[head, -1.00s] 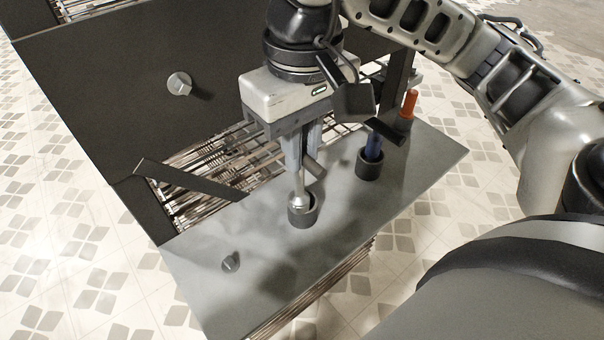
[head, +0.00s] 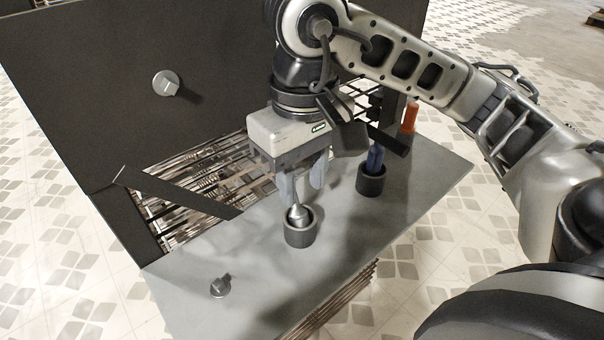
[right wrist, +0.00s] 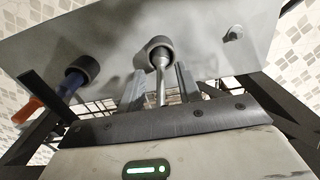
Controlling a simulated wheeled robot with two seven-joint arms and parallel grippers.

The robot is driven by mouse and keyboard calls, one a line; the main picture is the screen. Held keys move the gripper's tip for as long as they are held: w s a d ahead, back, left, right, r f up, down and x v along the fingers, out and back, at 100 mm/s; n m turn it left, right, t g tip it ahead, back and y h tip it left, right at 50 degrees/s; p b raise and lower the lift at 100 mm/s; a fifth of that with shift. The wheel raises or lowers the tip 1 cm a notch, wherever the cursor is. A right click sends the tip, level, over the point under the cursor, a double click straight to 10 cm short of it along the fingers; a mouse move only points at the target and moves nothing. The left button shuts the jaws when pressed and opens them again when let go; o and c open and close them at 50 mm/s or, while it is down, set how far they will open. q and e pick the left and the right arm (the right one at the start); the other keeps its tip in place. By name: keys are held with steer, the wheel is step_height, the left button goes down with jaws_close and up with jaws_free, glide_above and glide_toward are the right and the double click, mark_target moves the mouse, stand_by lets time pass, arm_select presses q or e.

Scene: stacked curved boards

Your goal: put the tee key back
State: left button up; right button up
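The tee key (head: 297,210), a grey metal shaft widening at its lower end, stands slightly tilted with that end in a dark round cup (head: 300,236) on the grey board. Its upper part is hidden by my gripper in the head view. My right gripper (head: 303,184) is above the cup with its fingers apart. In the right wrist view, the tee key shaft (right wrist: 161,85) runs between the fingers of my right gripper (right wrist: 160,84), with a gap on each side, down to the cup (right wrist: 159,46). My left gripper is not in view.
A second cup (head: 371,182) holds a blue-handled tool (head: 375,158). An orange-handled tool (head: 410,117) stands farther back. A dark upright panel (head: 90,90) with a round knob (head: 166,83) is at the left. Another knob (head: 220,288) sits on the grey board (head: 260,270), whose front is mostly clear.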

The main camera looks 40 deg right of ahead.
mark_target(302, 215)
steer(key=shift+r, duration=0.15)
step_height(302, 215, up, 12)
steer(key=p, duration=0.3)
stand_by(0.6)
